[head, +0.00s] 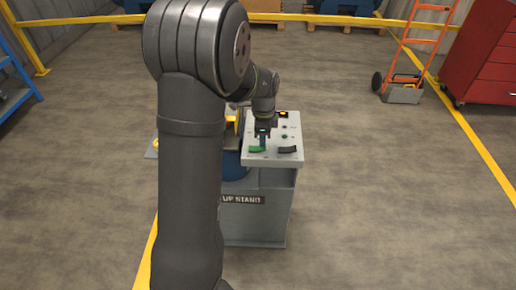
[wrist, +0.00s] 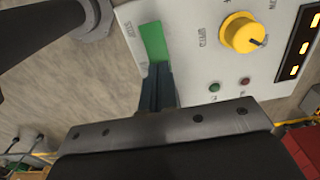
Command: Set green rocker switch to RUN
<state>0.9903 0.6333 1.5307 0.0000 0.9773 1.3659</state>
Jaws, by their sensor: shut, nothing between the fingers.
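The green rocker switch (head: 257,149) is on the near left part of the stand's light grey control panel (head: 285,157). In the wrist view the green rocker switch (wrist: 153,40) shows just beyond my fingertips, which overlap its near end. My gripper (head: 262,137) is over the panel, with its fingers pointing down at the switch. In the wrist view my gripper (wrist: 158,68) is shut with nothing between the fingers. I cannot tell whether the fingertips touch the switch. The switch's labels are too small and blurred to read, and its tilt is unclear.
A yellow knob (wrist: 241,33) and two small buttons (wrist: 214,87) are on the panel. My arm hides the stand's left side. A hand truck (head: 405,75) and red cabinet (head: 487,65) stand far right. The floor around is clear.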

